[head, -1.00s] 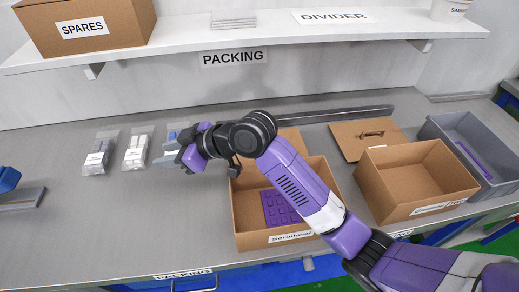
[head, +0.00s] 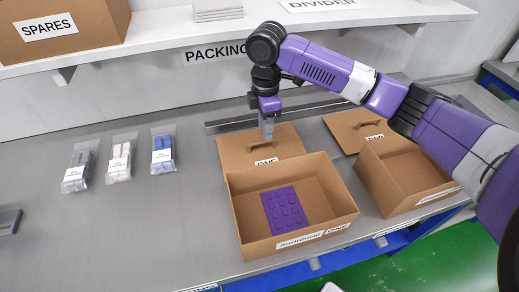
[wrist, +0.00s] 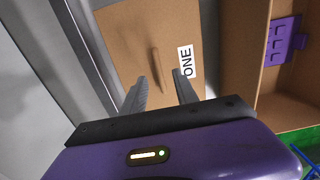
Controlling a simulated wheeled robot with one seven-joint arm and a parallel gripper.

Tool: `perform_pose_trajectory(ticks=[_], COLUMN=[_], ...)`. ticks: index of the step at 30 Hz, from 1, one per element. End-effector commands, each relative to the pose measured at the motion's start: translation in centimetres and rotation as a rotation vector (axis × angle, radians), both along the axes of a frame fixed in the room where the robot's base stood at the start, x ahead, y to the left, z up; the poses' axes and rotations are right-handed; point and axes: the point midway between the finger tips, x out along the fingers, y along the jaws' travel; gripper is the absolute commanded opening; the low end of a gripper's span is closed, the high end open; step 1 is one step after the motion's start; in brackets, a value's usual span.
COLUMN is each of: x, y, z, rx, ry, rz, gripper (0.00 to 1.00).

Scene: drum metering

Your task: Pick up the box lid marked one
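The box lid marked ONE (head: 235,152) is a flat brown panel with a raised handle (head: 261,145). It lies on the bench behind the open box labelled ONE (head: 340,209). In the wrist view the lid (wrist: 125,45) lies ahead of the fingers, with its handle (wrist: 156,68) and ONE label (wrist: 186,62) showing. My gripper (head: 267,132) points down over the lid near the handle. In the wrist view my gripper (wrist: 160,92) has its two fingers apart, the handle just beyond the gap between them. It holds nothing. Whether the fingertips touch the lid is unclear.
A purple studded plate (head: 285,209) lies in box ONE. Box TWO (head: 376,186) and its lid (head: 346,125) are to the right. A grey rail (head: 225,126) runs behind the lids. Bagged parts (head: 120,160) lie left. The shelf (head: 150,38) overhangs the back.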

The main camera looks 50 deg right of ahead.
Motion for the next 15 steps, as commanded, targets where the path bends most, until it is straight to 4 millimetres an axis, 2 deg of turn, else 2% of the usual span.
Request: perform_pose_trajectory(ticks=[8,15], x=[0.3,0.6], y=[0.3,0.6], z=[-2.8,-6.1], rx=[0.001,0.002], ry=[0.0,-0.002], rz=[0.0,-0.002], gripper=[0.36,0.36])
